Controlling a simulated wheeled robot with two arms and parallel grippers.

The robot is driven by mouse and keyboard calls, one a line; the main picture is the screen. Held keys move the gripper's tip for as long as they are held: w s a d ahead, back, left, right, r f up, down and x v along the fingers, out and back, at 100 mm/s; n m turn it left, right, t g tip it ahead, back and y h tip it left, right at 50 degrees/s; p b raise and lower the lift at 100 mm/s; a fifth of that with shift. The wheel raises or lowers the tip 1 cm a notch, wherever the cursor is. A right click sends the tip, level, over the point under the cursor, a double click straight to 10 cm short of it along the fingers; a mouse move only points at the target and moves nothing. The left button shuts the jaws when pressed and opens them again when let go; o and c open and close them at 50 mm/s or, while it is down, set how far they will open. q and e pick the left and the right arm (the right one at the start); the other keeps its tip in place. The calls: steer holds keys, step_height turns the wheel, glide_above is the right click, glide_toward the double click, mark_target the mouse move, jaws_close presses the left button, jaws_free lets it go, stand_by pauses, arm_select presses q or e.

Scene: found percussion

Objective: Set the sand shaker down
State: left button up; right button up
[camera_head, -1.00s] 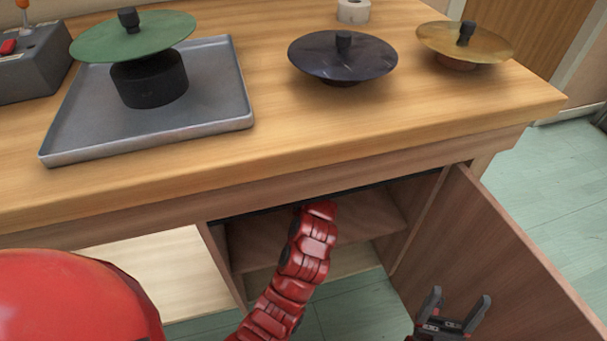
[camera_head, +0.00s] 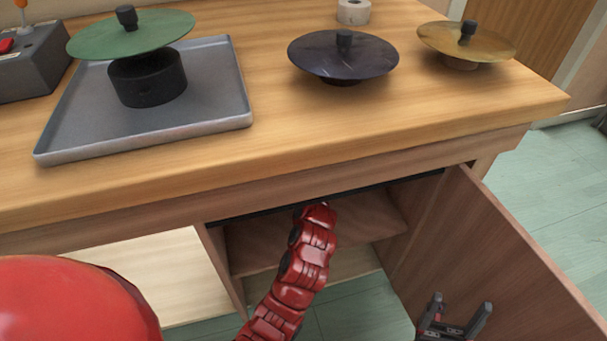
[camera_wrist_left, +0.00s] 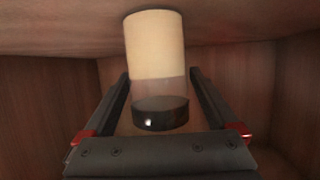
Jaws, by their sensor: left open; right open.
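The sand shaker (camera_wrist_left: 156,58) is a cylinder with a cream upper part, a clear band and a black cap toward the camera in the left wrist view. My left gripper (camera_wrist_left: 158,78) is open, with one finger on each side of the shaker and slight gaps visible. The shaker's far end is at a brown wooden surface (camera_wrist_left: 60,35); I cannot tell whether they touch. In the head view my left arm reaches into the open cabinet (camera_head: 365,222), which hides the left gripper and the shaker. My right gripper (camera_head: 462,303) is open and empty near the cabinet door.
The open cabinet door (camera_head: 500,250) stands at the right. On the countertop (camera_head: 300,130) are a grey tray (camera_head: 205,115) with a black drum and green disc (camera_head: 135,36), a dark disc (camera_head: 343,58), a golden disc (camera_head: 465,42), a white roll (camera_head: 353,12) and a grey box (camera_head: 35,65).

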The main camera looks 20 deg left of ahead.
arm_select(q)
steer(key=p+v, duration=0.2)
steer(key=v, duration=1)
